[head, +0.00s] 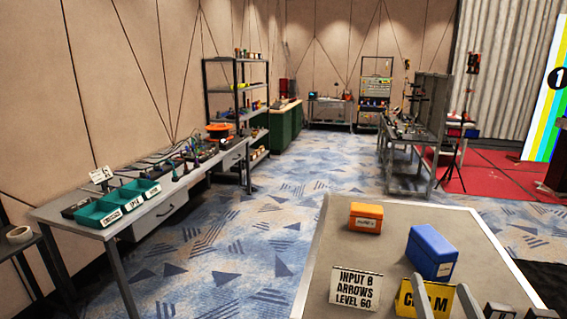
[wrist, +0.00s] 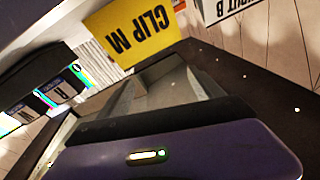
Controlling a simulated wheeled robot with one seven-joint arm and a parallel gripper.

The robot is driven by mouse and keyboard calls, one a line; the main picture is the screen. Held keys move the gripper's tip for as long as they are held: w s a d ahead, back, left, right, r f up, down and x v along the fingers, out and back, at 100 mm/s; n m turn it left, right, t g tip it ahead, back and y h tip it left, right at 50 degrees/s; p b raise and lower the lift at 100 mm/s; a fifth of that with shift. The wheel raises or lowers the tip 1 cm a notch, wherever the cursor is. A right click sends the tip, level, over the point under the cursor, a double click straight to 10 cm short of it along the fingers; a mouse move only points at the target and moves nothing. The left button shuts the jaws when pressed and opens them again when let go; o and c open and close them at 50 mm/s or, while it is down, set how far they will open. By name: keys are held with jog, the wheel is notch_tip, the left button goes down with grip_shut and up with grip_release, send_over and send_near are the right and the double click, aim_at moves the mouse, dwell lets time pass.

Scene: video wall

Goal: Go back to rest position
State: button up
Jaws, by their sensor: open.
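My gripper (head: 438,285) shows at the bottom right of the head view, its two grey fingers spread apart. One finger covers part of the yellow sign (head: 405,299) reading CLIP M, and the other is near the sign's right end. I cannot tell whether either touches it. The yellow sign also shows, rotated, at the top of the wrist view (wrist: 130,36). No object is visibly held between the fingers.
The grey table (head: 325,235) holds an orange box (head: 366,218), a blue box (head: 432,252) and a white INPUT B sign (head: 355,290). A workbench (head: 75,215) with green bins (head: 98,213) stands left. Patterned carpet between them is clear. A cart (head: 405,160) stands farther back.

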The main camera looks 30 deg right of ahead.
jog(key=s+a+f+n+y, duration=0.3)
jog(key=s+a+f+y, duration=0.1)
jog(key=a, duration=0.5)
jog(key=s+a+f+n+y, duration=0.4)
jog(key=s+a+y, duration=0.1)
jog(key=a, duration=0.4)
jog(key=s+a+f+n+y, duration=0.4)
jog(key=s+a+f, duration=0.1)
jog(key=a, duration=0.4)
jog(key=shift+s+a+b, duration=0.3)
jog(key=shift+s+a, duration=0.05)
jog(key=shift+s, duration=0.1)
